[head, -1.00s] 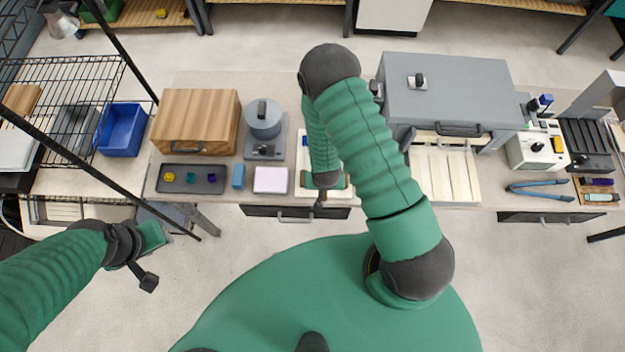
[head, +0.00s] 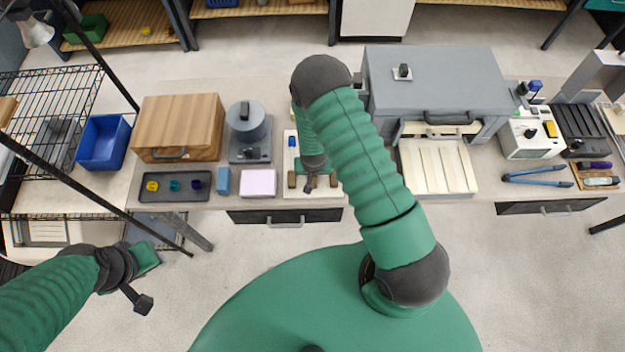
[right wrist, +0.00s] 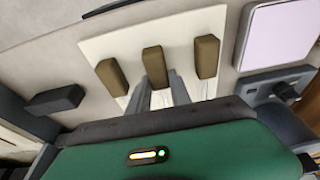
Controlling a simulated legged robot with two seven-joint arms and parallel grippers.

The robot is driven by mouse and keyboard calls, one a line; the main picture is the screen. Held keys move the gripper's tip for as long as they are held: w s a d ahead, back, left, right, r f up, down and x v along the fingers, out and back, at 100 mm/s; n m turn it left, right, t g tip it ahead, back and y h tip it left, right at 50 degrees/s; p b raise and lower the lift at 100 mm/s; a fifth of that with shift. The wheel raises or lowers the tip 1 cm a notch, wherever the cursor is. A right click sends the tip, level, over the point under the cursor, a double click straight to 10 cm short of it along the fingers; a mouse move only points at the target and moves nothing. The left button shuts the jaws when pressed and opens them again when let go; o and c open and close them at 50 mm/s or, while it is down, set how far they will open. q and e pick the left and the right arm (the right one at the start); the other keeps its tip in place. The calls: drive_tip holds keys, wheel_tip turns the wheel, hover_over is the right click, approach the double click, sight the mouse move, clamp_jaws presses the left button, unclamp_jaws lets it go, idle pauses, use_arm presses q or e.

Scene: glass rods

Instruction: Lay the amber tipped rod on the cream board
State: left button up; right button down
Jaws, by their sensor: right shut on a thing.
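A cream board (head: 300,161) lies on the bench under my right gripper (head: 310,184); it carries brown blocks (head: 292,180) and a small blue piece (head: 292,141). In the right wrist view the cream board (right wrist: 98,48) bears three brown blocks in a row. My right gripper's grey fingers (right wrist: 158,90) are shut at the middle brown block (right wrist: 154,64), one on either side of its near end. My left gripper (head: 143,278) hangs low at the left, away from the bench; its jaws are unclear. I cannot make out an amber tipped rod.
A dark tray (head: 174,198) holds yellow, teal and purple pieces. A blue block (head: 223,181) and a lilac pad (head: 258,183) lie beside the board. A wooden box (head: 178,125), a grey pot (head: 247,122), a ribbed cream panel (head: 437,165) and a large grey box (head: 440,85) stand around.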

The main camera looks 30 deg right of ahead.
drive_tip(key=shift+w+d+f, duration=0.2)
drive_tip(key=shift+w+d, duration=0.05)
drive_tip(key=shift+w, duration=0.15)
use_arm(q)
drive_tip(key=shift+w+f, duration=0.3)
drive_tip(key=shift+w, duration=0.05)
use_arm(e)
drive_tip(key=shift+w, duration=0.15)
use_arm(q)
drive_tip(key=shift+s+f+b, duration=0.25)
drive_tip(key=shift+b, duration=0.15)
use_arm(e)
drive_tip(key=shift+f, duration=0.2)
use_arm(q)
drive_tip(key=shift+w, duration=0.1)
use_arm(e)
drive_tip(key=c, duration=1.1)
unclamp_jaws()
